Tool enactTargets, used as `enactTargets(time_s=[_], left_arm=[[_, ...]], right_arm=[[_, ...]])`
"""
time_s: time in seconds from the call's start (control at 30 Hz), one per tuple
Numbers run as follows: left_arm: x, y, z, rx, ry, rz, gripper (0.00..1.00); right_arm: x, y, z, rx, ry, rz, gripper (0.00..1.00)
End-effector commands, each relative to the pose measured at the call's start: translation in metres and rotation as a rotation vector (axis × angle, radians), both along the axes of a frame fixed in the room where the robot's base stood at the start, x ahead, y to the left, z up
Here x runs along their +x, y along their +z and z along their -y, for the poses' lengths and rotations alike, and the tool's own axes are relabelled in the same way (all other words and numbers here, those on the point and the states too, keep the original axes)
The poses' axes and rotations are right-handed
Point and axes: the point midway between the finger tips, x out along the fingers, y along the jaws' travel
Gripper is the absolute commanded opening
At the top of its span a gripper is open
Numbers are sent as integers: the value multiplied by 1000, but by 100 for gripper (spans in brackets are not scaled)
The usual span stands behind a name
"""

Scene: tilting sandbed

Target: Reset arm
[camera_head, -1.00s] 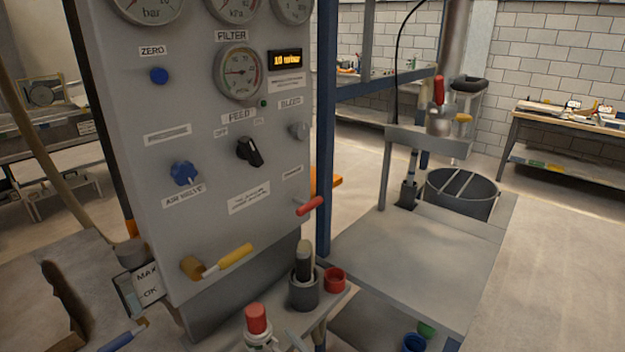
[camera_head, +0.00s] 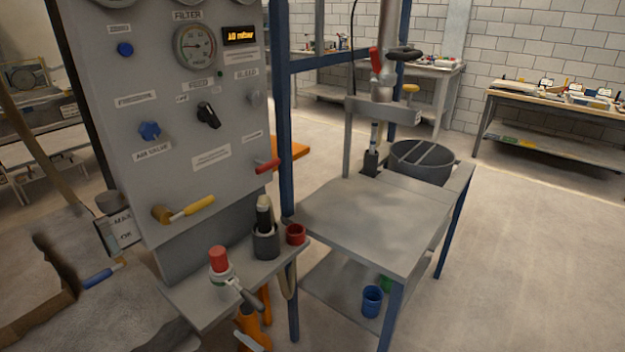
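Neither of my grippers shows in the head view, so I cannot see their fingers or what they hold. The grey control panel (camera_head: 235,115) stands at the left. It carries a round filter gauge (camera_head: 195,46), a lit amber display (camera_head: 240,36), a black feed knob (camera_head: 208,115), a blue air valve knob (camera_head: 149,131), a yellow-handled lever (camera_head: 185,209) and a red handle (camera_head: 267,166).
A ledge below the panel holds a red-capped bottle (camera_head: 219,262), a dark cylinder in a holder (camera_head: 265,240) and a red cup (camera_head: 296,234). A grey table (camera_head: 365,225) with a dark round tub (camera_head: 422,162) stands right of a blue post (camera_head: 282,110). The right floor is clear.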

Motion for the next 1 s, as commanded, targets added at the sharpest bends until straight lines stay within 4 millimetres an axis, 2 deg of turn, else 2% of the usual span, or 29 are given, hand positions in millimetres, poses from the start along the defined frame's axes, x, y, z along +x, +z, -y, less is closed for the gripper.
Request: enactTargets(time_s=[0.03,0.1,0.23,0.4,0.6,0.67,0.73,1.0], left_arm=[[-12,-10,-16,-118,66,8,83],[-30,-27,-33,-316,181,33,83],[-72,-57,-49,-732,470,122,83],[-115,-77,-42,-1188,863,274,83],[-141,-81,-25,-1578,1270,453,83],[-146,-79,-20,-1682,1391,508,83],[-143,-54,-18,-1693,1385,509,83],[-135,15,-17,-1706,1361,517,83]], right_arm=[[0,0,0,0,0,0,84],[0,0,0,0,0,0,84],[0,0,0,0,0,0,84],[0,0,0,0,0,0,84],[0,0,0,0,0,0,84],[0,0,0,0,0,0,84],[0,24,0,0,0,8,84],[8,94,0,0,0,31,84]])
